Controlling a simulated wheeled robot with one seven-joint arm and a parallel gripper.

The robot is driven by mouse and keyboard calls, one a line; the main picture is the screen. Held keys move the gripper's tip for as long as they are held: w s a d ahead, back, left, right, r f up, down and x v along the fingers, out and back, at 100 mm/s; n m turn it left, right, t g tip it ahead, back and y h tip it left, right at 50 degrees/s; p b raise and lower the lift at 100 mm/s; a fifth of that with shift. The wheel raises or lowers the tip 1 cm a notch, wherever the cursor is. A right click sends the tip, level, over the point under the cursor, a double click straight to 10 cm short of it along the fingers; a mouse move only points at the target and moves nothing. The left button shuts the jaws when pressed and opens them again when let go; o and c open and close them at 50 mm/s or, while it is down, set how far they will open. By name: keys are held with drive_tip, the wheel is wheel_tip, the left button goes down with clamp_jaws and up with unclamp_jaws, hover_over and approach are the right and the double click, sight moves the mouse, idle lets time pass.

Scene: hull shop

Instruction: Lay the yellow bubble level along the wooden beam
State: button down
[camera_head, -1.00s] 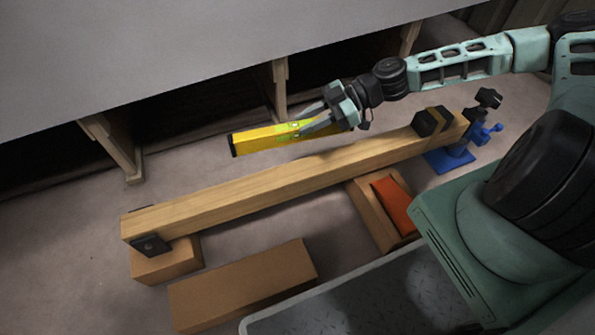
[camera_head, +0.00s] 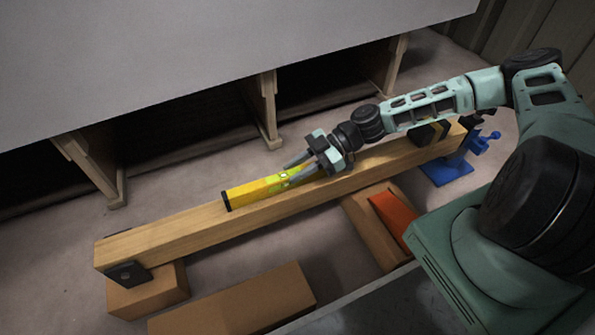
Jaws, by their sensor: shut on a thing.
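The yellow bubble level (camera_head: 257,190) is in the head view, over the middle of the wooden beam (camera_head: 185,231). It lies nearly in line with the beam, its dark left end over the beam's top face. I cannot tell whether it touches the wood or hovers just above it. My gripper (camera_head: 303,165) is shut on the level near its right end, which the fingers partly hide. The beam runs from lower left to upper right, resting on a block at its left end.
A blue stand (camera_head: 447,170) supports the beam's right end, with a dark clamp (camera_head: 430,132) nearby. Brown blocks lie below the beam, one (camera_head: 235,303) in front and one bearing an orange piece (camera_head: 393,216). A large grey surface (camera_head: 200,60) with wooden supports stands behind.

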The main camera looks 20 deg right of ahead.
drive_tip(key=c, duration=1.2)
unclamp_jaws()
drive_tip(key=shift+o, duration=0.2)
